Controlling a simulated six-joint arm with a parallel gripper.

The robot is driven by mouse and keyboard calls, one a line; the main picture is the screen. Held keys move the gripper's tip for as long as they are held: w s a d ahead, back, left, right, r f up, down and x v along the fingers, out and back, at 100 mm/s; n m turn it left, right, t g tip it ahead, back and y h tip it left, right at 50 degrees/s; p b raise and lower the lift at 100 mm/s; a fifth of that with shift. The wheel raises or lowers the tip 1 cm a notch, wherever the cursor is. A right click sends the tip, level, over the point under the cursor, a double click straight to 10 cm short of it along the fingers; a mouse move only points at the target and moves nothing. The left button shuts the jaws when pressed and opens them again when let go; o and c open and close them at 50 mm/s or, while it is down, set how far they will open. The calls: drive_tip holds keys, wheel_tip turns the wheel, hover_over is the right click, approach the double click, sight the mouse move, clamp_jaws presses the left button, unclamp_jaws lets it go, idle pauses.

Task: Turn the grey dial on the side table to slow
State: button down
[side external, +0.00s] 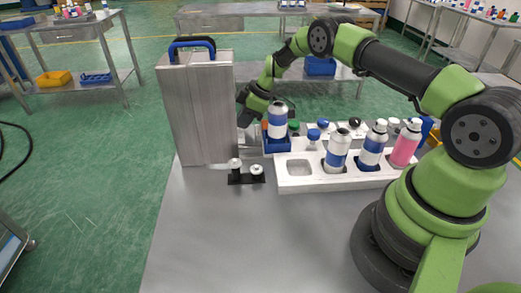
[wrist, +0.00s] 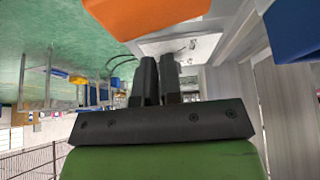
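I cannot pick out a grey dial with certainty in either view. A small black plate (side external: 246,179) with two pale round knobs (side external: 235,164) lies on the metal table in front of the tall grey box; I cannot tell whether either is the dial. My gripper (side external: 244,118) is beside the right side of that box, left of a blue-and-silver can, apart from the plate. In the wrist view my gripper's two dark fingers (wrist: 159,80) are close together with nothing visible between them.
The tall grey box (side external: 197,110) with a blue-and-black handle stands at left. A can (side external: 277,120) stands in a blue holder (side external: 271,144). A large orange thing (wrist: 145,15) is close in the wrist view. The front table (side external: 240,235) is clear.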

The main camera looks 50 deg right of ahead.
drive_tip(key=shift+s+f, duration=0.15)
drive_tip(key=shift+f, duration=0.1)
drive_tip(key=shift+s+d, duration=0.2)
drive_tip(key=shift+d, duration=0.05)
drive_tip(key=shift+r, duration=3.15)
wheel_tip(320, 180, up, 7)
drive_tip(key=f, duration=0.8)
drive_tip(key=a+f, duration=0.1)
drive_tip(key=f, duration=0.4)
drive_tip(key=shift+w, duration=0.1)
drive_tip(key=shift+f, duration=0.1)
